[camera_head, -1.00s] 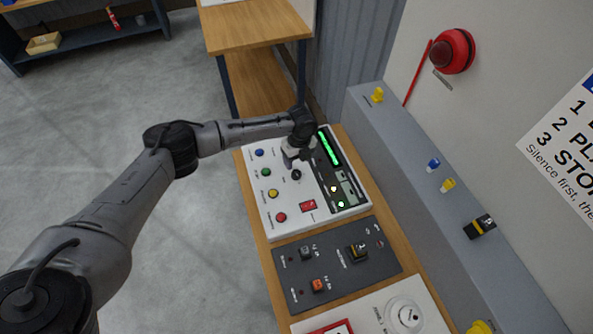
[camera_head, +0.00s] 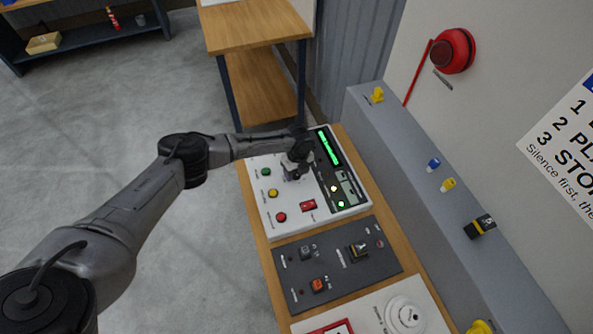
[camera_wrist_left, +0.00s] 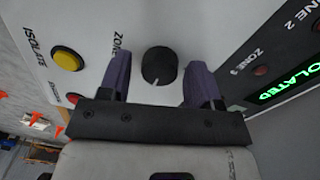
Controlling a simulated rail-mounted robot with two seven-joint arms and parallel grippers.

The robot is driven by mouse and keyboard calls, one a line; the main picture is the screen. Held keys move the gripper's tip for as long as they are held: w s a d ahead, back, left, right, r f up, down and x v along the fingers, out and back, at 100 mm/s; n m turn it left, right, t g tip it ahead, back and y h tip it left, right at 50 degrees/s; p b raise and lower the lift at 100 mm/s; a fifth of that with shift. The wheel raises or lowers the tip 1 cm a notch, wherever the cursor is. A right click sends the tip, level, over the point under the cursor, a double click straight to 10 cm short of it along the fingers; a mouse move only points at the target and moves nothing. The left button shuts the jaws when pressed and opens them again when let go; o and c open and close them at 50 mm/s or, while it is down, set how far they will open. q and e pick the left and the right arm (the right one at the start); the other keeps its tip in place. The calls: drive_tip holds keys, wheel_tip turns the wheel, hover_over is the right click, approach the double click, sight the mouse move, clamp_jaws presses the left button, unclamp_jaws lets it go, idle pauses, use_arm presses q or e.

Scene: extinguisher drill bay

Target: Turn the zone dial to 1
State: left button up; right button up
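The zone dial (camera_wrist_left: 159,66) is a black round knob with a pale pointer mark on the white control panel (camera_head: 257,182). In the left wrist view it sits between the two purple fingers of my left gripper (camera_wrist_left: 158,82), with a gap on each side. The fingers are open around the dial and do not appear to touch it. In the head view my left gripper (camera_head: 293,174) is over the panel and hides the dial. My right gripper is not in view.
The panel carries several coloured buttons, including a yellow one (camera_wrist_left: 67,59), a red switch (camera_head: 308,205) and a lit green display (camera_head: 329,147). A dark grey panel (camera_head: 328,272) lies in front. A grey ledge (camera_head: 407,160) and wall stand to the right.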

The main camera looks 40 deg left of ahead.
use_arm(q)
drive_tip(key=c, duration=0.8)
drive_tip(key=shift+n, duration=0.3)
drive_tip(key=n+p, duration=0.1)
drive_tip(key=n, duration=0.2)
drive_tip(key=shift+r+p, duration=0.1)
drive_tip(key=shift+p, duration=0.25)
drive_tip(key=n+p, duration=0.2)
drive_tip(key=n, duration=0.3)
drive_tip(key=shift+h, duration=0.3)
drive_tip(key=n+p, duration=0.3)
drive_tip(key=n, duration=0.4)
drive_tip(key=shift+n+p, duration=0.6)
drive_tip(key=shift+n, duration=0.7)
